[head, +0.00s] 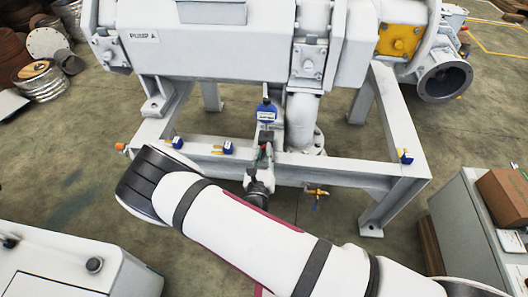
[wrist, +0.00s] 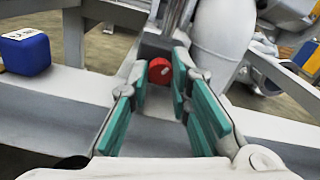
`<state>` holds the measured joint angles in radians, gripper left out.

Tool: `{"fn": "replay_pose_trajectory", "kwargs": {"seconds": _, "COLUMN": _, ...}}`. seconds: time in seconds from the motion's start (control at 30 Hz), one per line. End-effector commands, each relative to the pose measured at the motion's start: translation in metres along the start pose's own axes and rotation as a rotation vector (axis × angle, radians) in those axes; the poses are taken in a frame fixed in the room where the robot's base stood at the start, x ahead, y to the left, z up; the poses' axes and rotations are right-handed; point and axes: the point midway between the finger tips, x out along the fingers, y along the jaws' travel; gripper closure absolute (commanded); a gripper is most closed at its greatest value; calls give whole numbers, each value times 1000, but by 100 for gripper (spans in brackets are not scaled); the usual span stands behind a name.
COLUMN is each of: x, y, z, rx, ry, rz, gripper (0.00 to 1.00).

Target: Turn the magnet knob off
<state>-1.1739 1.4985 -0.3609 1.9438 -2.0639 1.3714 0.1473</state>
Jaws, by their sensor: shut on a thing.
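The red magnet knob (wrist: 159,71) shows in the wrist view, on the front of a dark block (wrist: 154,49) at the frame's beam. My gripper (wrist: 160,78) is shut on the knob, with its green-padded fingertips on either side of it. Exact contact at the tips is hard to make out. In the head view my gripper (head: 264,153) reaches the middle of the front beam, below a blue-faced device (head: 266,112). The knob itself is mostly hidden there by the fingers.
The white pump frame's front beam (head: 335,163) runs across, with small blue-tagged fittings (head: 228,147) along it. A vertical white pipe (head: 301,120) stands close to the right of my gripper. A brass valve (head: 317,193) hangs below the beam. A grey cabinet (head: 465,235) stands at right.

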Motion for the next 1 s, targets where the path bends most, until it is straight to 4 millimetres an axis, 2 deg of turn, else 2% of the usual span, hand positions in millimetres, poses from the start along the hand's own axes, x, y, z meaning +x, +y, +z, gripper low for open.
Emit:
{"fn": "replay_pose_trajectory", "kwargs": {"seconds": 0.5, "x": 0, "y": 0, "z": 0, "rx": -382, "ry": 1, "rz": 1, "gripper": 100}}
{"fn": "replay_pose_trajectory", "kwargs": {"seconds": 1.0, "x": 0, "y": 0, "z": 0, "rx": -528, "ry": 1, "rz": 0, "gripper": 100}}
